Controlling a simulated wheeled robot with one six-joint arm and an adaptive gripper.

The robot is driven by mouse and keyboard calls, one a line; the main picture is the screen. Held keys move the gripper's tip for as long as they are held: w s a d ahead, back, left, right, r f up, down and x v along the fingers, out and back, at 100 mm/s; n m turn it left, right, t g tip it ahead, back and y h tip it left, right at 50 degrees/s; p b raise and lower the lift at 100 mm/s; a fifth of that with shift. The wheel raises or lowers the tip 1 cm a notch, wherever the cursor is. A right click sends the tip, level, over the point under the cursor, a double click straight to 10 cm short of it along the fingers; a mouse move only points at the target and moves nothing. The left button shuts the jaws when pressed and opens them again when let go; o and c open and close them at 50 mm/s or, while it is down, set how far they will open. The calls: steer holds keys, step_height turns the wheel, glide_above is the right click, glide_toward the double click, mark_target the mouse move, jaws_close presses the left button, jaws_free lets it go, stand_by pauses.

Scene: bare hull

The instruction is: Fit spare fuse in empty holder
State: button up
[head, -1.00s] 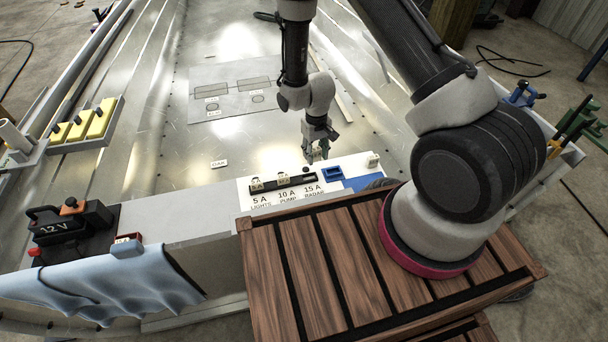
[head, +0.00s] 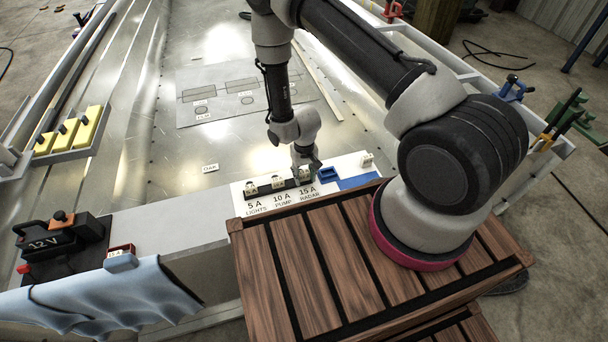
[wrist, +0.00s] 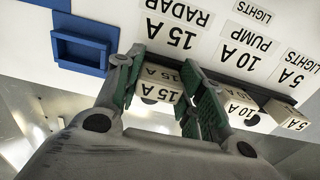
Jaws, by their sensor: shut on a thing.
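My gripper (head: 304,172) is shut on a white fuse marked 15 A (wrist: 160,82), with one green-padded finger on each side of it. The fuse is over the 15 A RADAR end of the black fuse holder (head: 265,190). I cannot tell whether it is seated or just above, as the fingers hide the slot. A 10 A fuse (wrist: 239,105) and a 5 A fuse (wrist: 285,112) stand in the holder's other places, beside my right finger in the wrist view. The RADAR label (wrist: 178,12) lies beside the held fuse.
A blue open tray (head: 328,174) sits right beside my gripper; it also shows in the wrist view (wrist: 82,48). A small white piece (head: 367,159) stands farther right on the panel. A 12 V battery (head: 55,240) and a red-edged box (head: 121,250) are at left.

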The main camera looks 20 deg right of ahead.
steer(key=shift+s+f, duration=0.1)
steer(key=shift+f, duration=0.4)
steer(key=shift+o, duration=0.3)
steer(key=shift+f, duration=0.15)
steer(key=o, duration=0.8)
steer(key=shift+f, duration=0.1)
